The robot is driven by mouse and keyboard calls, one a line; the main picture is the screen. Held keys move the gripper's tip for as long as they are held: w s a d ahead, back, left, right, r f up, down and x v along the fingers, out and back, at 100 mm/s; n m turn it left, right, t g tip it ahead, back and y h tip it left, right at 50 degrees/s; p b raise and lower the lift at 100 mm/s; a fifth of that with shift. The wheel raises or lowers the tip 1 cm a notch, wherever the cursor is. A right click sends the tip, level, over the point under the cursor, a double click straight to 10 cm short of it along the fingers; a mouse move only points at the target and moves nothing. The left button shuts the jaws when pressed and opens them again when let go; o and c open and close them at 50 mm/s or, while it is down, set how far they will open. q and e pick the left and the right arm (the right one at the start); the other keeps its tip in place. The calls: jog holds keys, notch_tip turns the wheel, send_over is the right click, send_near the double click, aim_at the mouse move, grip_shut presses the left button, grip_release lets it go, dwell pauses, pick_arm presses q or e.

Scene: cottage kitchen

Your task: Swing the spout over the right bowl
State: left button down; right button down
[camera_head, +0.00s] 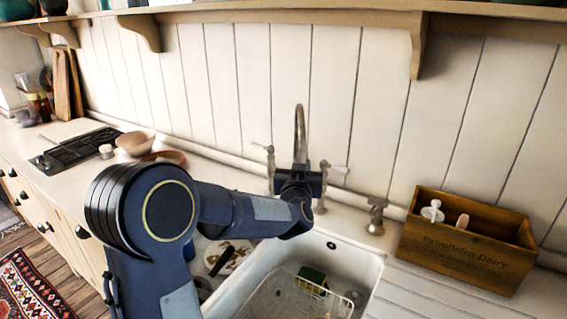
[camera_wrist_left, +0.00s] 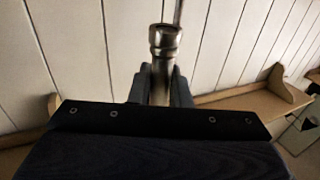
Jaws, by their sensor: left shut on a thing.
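The metal spout (camera_head: 299,128) rises in a tall curve from the tap behind the sink and shows nearly edge-on. My left gripper (camera_head: 299,176) is shut on the spout. In the left wrist view the spout's end (camera_wrist_left: 165,40) stands out beyond the two dark fingers (camera_wrist_left: 164,85), which close on either side of it. The right bowl (camera_head: 352,268) is white and holds a wire rack with a green item. The left bowl is mostly behind my left arm; a plate with dark cutlery (camera_head: 228,258) shows there. My right gripper is not in view.
Tap levers stand on both sides of the spout, left (camera_head: 262,147) and right (camera_head: 335,168). A metal fitting (camera_head: 376,215) stands right of the tap. A wooden box (camera_head: 465,245) with brushes sits farther right. A pinkish bowl (camera_head: 135,143) stands at the left. A shelf runs above.

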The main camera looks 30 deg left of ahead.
pick_arm(q)
jog(key=w+d, duration=0.2)
jog(key=shift+w+d, duration=0.1)
jog(key=shift+d, duration=0.3)
jog(key=c, duration=1.4)
grip_release()
jog(key=shift+b+v, duration=0.5)
jog(key=shift+v, duration=3.4)
